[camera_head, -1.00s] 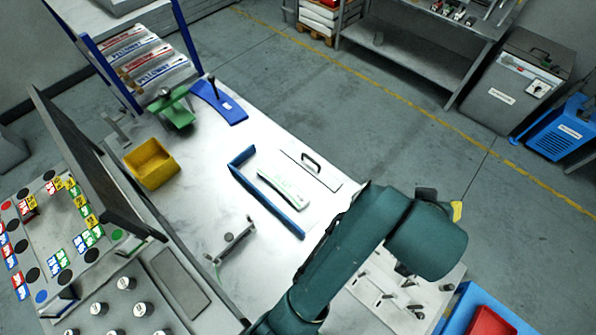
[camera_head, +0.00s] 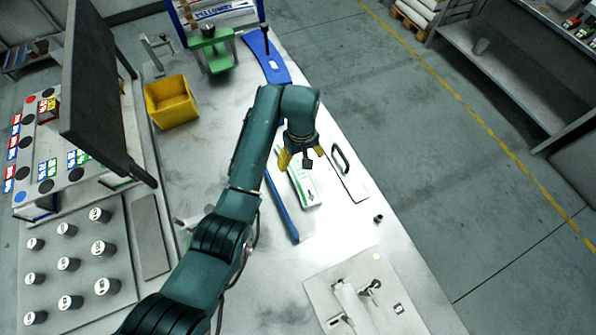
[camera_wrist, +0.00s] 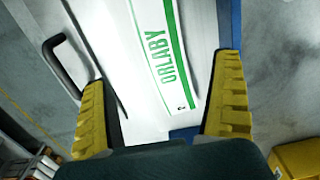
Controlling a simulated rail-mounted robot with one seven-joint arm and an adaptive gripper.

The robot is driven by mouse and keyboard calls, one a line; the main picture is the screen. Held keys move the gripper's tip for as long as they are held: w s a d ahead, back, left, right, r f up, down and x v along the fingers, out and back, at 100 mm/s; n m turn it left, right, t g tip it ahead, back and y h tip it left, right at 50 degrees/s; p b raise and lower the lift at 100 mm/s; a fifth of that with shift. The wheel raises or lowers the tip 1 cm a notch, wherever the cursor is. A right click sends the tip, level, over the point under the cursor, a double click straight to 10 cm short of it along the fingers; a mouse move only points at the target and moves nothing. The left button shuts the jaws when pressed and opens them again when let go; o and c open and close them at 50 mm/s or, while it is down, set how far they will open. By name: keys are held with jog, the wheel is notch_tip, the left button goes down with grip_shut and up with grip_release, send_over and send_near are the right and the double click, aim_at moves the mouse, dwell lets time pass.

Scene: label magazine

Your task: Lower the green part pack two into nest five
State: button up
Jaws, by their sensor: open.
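A long white pack with green stripes and green lettering (camera_head: 305,189) lies flat on the table; I take it for the green pack. It also fills the middle of the wrist view (camera_wrist: 160,45), where its printed end shows. My gripper (camera_head: 302,158) is open above the pack, its yellow fingers apart on either side of it in the wrist view. Nothing is held. A blue angled fence (camera_head: 282,212) runs along the pack's left side. I cannot tell which place is nest five.
A plate with a dark handle (camera_head: 347,174) lies right of the pack. A rack with labelled packs (camera_head: 223,12) stands at the back, near a green stand (camera_head: 216,56). A yellow bin (camera_head: 171,103) is at left. A fixture plate (camera_head: 365,300) is in front.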

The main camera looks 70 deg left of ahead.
aim_at(298, 170)
notch_tip(298, 170, down, 3)
jog(key=shift+f, duration=0.1)
jog(key=f, duration=0.4)
jog(key=shift+s+a+f+b, duration=0.2)
jog(key=shift+a+f+b, duration=0.15)
jog(key=shift+a+f, duration=0.05)
jog(key=shift+f, duration=0.45)
jog(key=shift+r, duration=0.1)
jog(key=c, duration=1.4)
jog(key=shift+o, duration=0.2)
notch_tip(298, 170, up, 10)
jog(key=shift+p, duration=0.5)
